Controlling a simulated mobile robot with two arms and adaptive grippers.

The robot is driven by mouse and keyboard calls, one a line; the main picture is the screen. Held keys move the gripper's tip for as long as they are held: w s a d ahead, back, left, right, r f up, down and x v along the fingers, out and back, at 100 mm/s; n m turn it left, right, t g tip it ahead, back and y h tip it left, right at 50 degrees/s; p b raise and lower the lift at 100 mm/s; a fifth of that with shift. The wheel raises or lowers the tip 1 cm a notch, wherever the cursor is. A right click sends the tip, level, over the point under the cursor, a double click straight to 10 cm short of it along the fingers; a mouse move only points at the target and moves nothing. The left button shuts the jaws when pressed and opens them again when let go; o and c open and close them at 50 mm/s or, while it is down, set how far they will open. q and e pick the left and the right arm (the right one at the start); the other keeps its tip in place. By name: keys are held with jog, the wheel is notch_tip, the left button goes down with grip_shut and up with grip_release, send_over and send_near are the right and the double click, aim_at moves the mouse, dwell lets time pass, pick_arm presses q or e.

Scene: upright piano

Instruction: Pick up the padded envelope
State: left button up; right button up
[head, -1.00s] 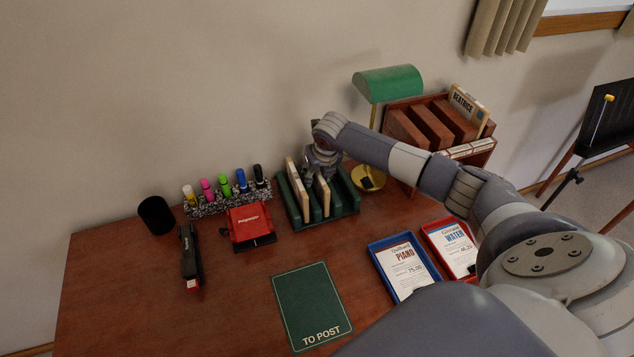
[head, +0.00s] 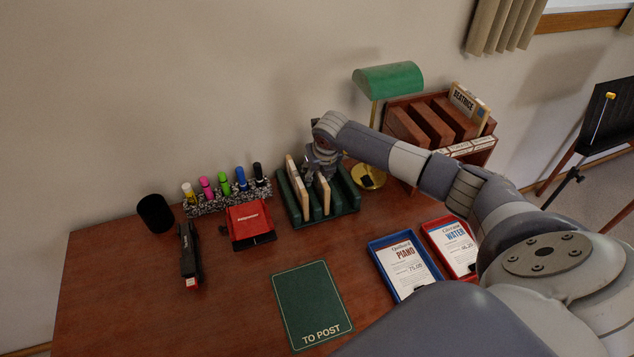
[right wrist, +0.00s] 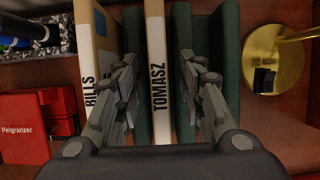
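Two tan, padded-looking envelopes stand upright in a green slotted rack (head: 345,207) on the desk. One is labelled BILLS (right wrist: 95,60) and the other TOMASZ (right wrist: 157,75); I cannot tell for sure which is the padded envelope of the task. My right gripper (head: 320,165) is over the rack, pointing down. In the right wrist view its fingers (right wrist: 159,62) are open, one on each side of the TOMASZ envelope, with gaps showing on both sides. The left finger overlaps the view of the BILLS envelope's edge. My left gripper is not in view.
A green lamp (head: 388,80) with a brass base (right wrist: 262,60) stands close right of the rack. A wooden sorter (head: 432,125) is behind it. A red punch (head: 250,222) and a pen holder (head: 228,200) are left. A green TO POST mat (head: 310,300) lies bare in front.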

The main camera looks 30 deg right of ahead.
grip_shut()
jog(key=shift+r, duration=0.1)
